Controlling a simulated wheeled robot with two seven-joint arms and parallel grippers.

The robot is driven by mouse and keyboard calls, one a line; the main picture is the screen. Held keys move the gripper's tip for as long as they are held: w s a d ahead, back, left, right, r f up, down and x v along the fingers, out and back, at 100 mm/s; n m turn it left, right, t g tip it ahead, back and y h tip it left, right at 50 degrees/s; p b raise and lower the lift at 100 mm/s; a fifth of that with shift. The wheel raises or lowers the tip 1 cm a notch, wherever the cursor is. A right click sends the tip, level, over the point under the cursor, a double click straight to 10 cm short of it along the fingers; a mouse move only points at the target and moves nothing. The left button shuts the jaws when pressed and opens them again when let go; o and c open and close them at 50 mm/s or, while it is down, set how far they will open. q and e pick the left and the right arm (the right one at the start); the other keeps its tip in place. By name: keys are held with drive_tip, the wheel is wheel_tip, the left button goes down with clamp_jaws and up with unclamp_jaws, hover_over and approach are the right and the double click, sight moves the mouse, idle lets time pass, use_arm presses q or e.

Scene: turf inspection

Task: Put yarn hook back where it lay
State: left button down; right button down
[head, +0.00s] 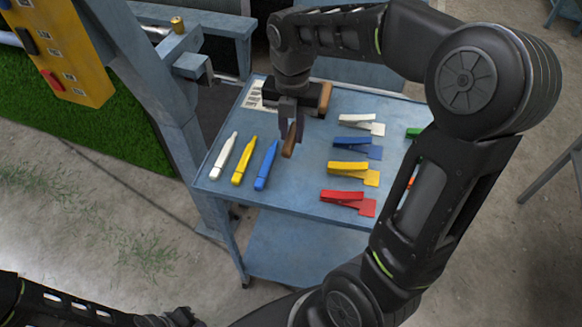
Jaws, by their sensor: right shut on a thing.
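My right gripper (290,118) points down over the back left part of the blue table (300,195). It is shut on the yarn hook (289,141), whose brown wooden handle end shows below the fingers. The rest of the hook is hidden by the gripper, and I cannot tell whether it touches the table top. Parts of my left arm show at the bottom left edge; its fingers are not visible.
White (224,156), yellow (244,161) and blue (266,165) markers lie left of the hook. White (362,124), blue (357,147), yellow (354,172) and red (348,202) clips lie right. A blue post (180,110) stands left.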

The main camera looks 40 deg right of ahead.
hover_over(292, 167)
drive_tip(key=shift+f+p, duration=0.4)
drive_tip(key=shift+f, duration=2.7)
wheel_tip(292, 167, down, 3)
drive_tip(key=shift+s+a+f, duration=0.1)
drive_tip(key=shift+f, duration=0.3)
drive_tip(key=shift+f, duration=0.15)
drive_tip(key=c, duration=1.3)
unclamp_jaws()
drive_tip(key=shift+o, duration=0.2)
